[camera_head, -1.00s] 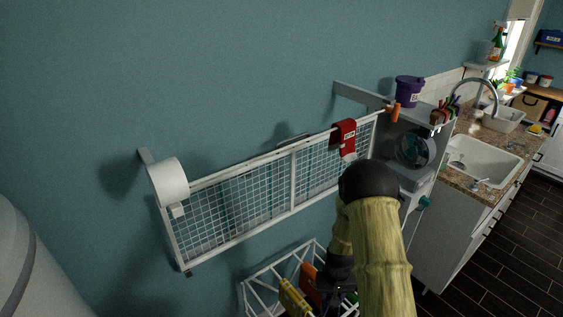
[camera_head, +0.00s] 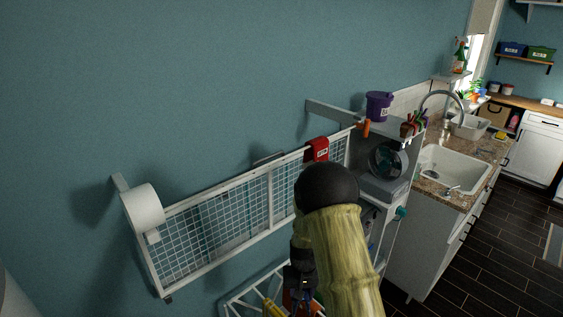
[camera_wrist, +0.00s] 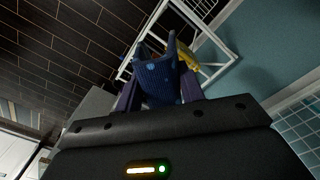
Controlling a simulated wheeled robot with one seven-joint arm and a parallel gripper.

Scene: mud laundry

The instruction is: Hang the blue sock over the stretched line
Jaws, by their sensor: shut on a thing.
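The blue sock (camera_wrist: 158,82) is pinched between the two fingers of my gripper (camera_wrist: 161,86) in the wrist view. In the head view my gripper (camera_head: 300,282) is below and in front of the wall rack, partly hidden by my arm; I cannot make out the sock there. A white reel (camera_head: 143,208) is on the wall at the left. A pale line or top rail (camera_head: 225,183) runs from it to the right along the mesh rack; I cannot separate line from rail. A red sock (camera_head: 317,150) hangs over its right part.
A white-framed basket (camera_head: 238,300) stands below the rack, with a yellow item (camera_wrist: 187,60) at it in the wrist view. A purple bucket (camera_head: 379,106) is on the shelf right of the rack, beside an orange clip (camera_head: 366,129). The rack's left stretch is bare.

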